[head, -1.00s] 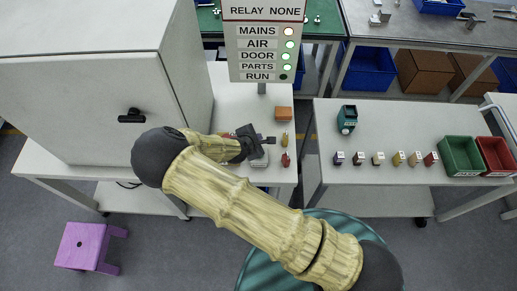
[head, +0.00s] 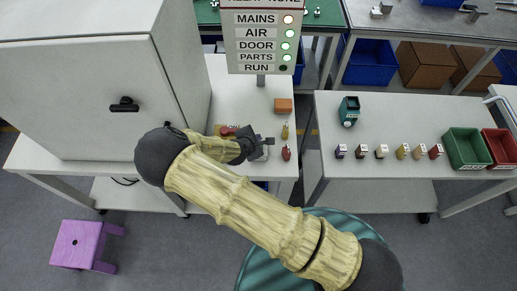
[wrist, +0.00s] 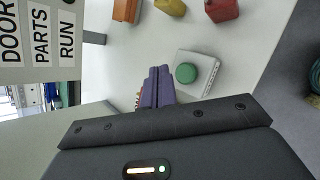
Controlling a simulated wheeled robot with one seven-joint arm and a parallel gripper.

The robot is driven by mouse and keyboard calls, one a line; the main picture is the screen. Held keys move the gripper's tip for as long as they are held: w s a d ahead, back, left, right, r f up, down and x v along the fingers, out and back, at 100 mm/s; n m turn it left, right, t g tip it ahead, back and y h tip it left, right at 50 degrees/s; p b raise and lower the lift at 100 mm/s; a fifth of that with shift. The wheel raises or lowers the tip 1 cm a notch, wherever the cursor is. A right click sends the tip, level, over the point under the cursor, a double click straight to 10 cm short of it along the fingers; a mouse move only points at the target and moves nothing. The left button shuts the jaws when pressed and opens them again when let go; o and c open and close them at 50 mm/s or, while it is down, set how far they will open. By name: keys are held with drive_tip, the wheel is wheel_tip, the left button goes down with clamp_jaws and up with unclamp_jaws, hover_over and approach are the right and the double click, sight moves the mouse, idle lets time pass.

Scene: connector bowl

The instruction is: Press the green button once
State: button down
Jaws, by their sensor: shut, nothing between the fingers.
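The green button (wrist: 186,73) is a round green cap on a small pale grey box (wrist: 207,66), seen in the wrist view. My gripper (wrist: 160,70) is shut and empty. In the wrist view its fingertips lie just left of the box and the button; I cannot tell how high above the table they are. In the head view my gripper (head: 270,141) is over the white table, and the box (head: 262,154) is partly hidden beneath it. The button itself cannot be made out there.
A sign (head: 264,45) with lamps stands behind my gripper; its RUN lamp (head: 283,68) is dark. A grey cabinet (head: 85,95) is at the left.

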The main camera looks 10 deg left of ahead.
drive_tip(key=shift+f+b, duration=0.75)
drive_tip(key=shift+f, duration=0.85)
idle(0.7)
drive_tip(key=shift+f, duration=0.4)
drive_tip(key=shift+f+b, duration=0.5)
drive_tip(key=shift+b, duration=0.05)
idle(0.8)
drive_tip(key=shift+r+p, duration=0.7)
drive_tip(key=shift+r, duration=0.25)
drive_tip(key=shift+r+p, duration=1.85)
drive_tip(key=shift+r, duration=0.7)
